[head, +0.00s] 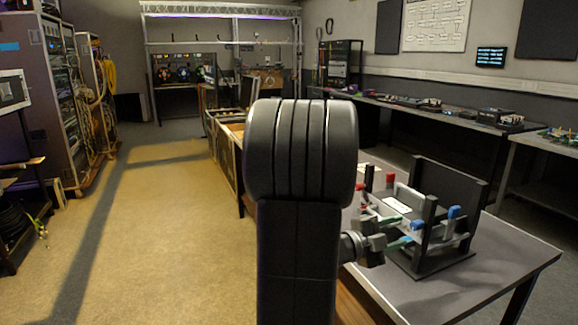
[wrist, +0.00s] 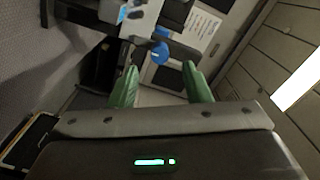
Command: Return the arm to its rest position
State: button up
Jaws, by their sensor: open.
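My arm stands upright in the middle of the head view and hides part of the table behind it. My gripper (head: 404,243) reaches out to the right of it, over the left side of a dark rack fixture (head: 440,262) on the grey table. In the wrist view my gripper (wrist: 160,82) shows two green fingertips spread apart, with nothing held between them. A blue knob (wrist: 161,52) lies just beyond the fingertips. In the head view, blue knobs (head: 454,212) and red knobs (head: 390,180) sit on the fixture. Whether the fingers touch the fixture I cannot tell.
The grey table (head: 500,262) has bare room right of the fixture. A long bench with gear (head: 430,104) runs along the right wall. Equipment racks (head: 62,100) stand on the left. The floor (head: 150,230) left of my arm is clear. A truss frame (head: 220,12) stands at the back.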

aim_at(413, 226)
jog(key=x, duration=0.5)
jog(key=shift+w+d, duration=0.15)
jog(key=shift+d, duration=0.2)
